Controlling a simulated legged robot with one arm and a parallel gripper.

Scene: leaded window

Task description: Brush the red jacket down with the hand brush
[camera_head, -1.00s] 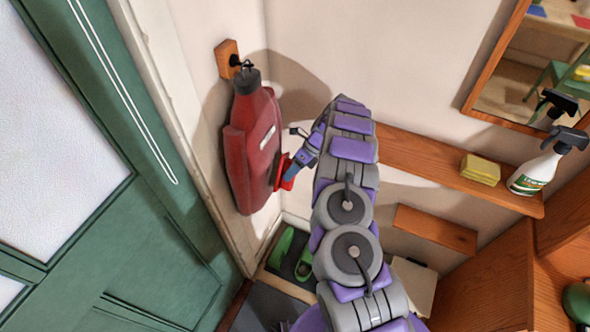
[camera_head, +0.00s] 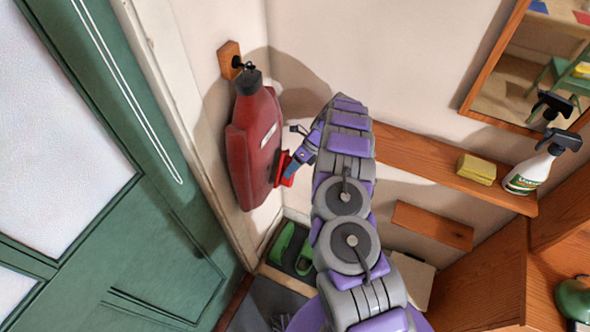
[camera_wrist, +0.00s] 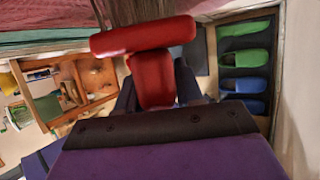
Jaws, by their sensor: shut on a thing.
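The red jacket (camera_head: 252,150) with a dark collar hangs from a hook on a wooden block (camera_head: 229,60) on the wall, left of my arm. My gripper (camera_head: 296,165) is at the jacket's lower right side. It is shut on the red hand brush (camera_head: 283,168), which also shows in the wrist view (camera_wrist: 143,37). The brush's bristles (camera_wrist: 138,10) point up in the wrist view toward a red surface (camera_wrist: 50,18) along the top edge. In the head view the brush is right beside the jacket; I cannot tell whether the bristles touch it.
A green door (camera_head: 120,230) stands at the left. A wooden shelf (camera_head: 415,160) at the right holds a yellow sponge (camera_head: 476,169) and a spray bottle (camera_head: 533,168). A mirror (camera_head: 520,75) hangs above. Green and blue shoes (camera_wrist: 244,60) lie on a dark mat below.

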